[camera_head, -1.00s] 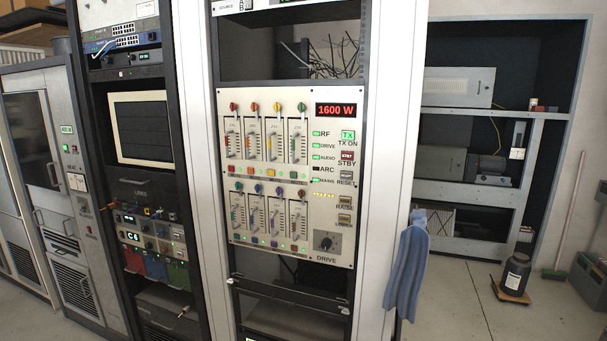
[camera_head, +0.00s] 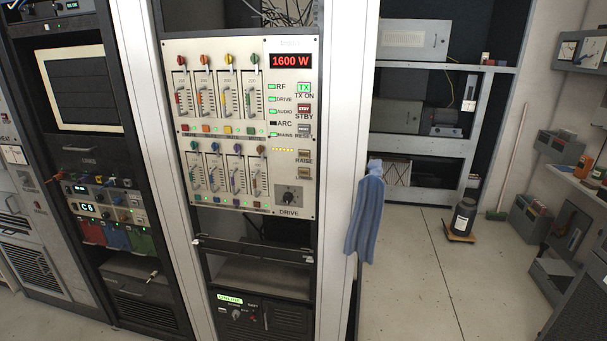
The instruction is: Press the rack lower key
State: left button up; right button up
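The transmitter panel (camera_head: 228,150) is a cream faceplate in the middle rack, with rows of coloured sliders and a red display (camera_head: 291,61) reading 1600 W. Its right column holds the TX ON key (camera_head: 304,87), STBY key (camera_head: 304,109) and RESET key (camera_head: 304,129). The LOWER key's label is small and blurred. Neither of my grippers shows in the head view.
A blue cloth (camera_head: 366,215) hangs on the rack's right edge. A unit with a green lit label (camera_head: 230,299) sits low in the rack. A dark container (camera_head: 463,218) stands on the floor at right. The floor between is mostly clear.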

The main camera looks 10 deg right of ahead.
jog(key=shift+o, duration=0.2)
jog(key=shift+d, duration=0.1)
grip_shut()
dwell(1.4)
